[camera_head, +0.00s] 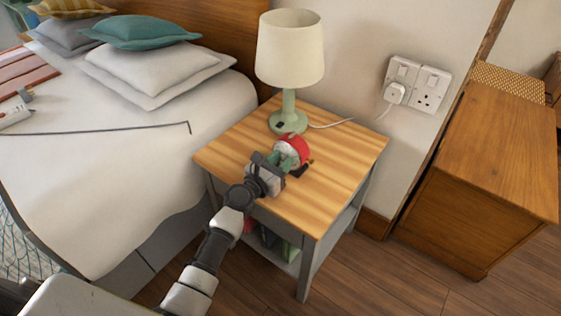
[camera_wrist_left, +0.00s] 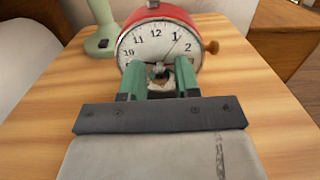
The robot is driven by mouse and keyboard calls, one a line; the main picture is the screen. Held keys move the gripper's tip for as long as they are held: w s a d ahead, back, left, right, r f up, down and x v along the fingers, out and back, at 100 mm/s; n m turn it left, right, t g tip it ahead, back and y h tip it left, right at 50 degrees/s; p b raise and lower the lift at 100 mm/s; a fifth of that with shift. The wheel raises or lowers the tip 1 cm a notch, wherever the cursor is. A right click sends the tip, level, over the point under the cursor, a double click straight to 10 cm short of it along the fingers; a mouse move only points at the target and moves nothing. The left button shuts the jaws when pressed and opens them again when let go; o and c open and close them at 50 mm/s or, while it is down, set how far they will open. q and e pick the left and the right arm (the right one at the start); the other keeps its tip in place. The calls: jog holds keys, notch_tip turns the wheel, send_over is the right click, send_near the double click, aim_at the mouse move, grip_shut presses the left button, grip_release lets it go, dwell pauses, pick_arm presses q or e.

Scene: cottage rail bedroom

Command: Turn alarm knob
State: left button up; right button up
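A red alarm clock (camera_head: 297,145) with a white dial stands on the wooden bedside table (camera_head: 335,170). In the left wrist view the clock (camera_wrist_left: 158,38) faces me, and a brown knob (camera_wrist_left: 212,47) sticks out from its right side. My left gripper (camera_head: 283,158) is in front of the clock. Its two green fingers (camera_wrist_left: 158,68) are apart and reach up to the lower dial. A small dark and brown detail shows between them; I cannot tell whether they touch it. The lower dial is partly hidden by the fingers. My right gripper is not in view.
A lamp (camera_head: 289,55) with a green base stands behind the clock, its cord running right to a wall socket (camera_head: 417,83). The bed (camera_head: 110,165) is on the left, and a wooden cabinet (camera_head: 490,160) is on the right. The tabletop right of the clock is clear.

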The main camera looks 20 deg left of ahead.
pick_arm(q)
grip_shut()
jog(key=shift+m, duration=0.4)
jog(key=shift+m+b, duration=0.3)
jog(key=shift+m, duration=1.1)
jog(key=m+b, duration=0.1)
jog(key=m, duration=0.4)
jog(key=shift+m, duration=0.3)
jog(key=m, duration=0.4)
jog(key=shift+b, duration=0.4)
jog(key=shift+m, duration=2.2)
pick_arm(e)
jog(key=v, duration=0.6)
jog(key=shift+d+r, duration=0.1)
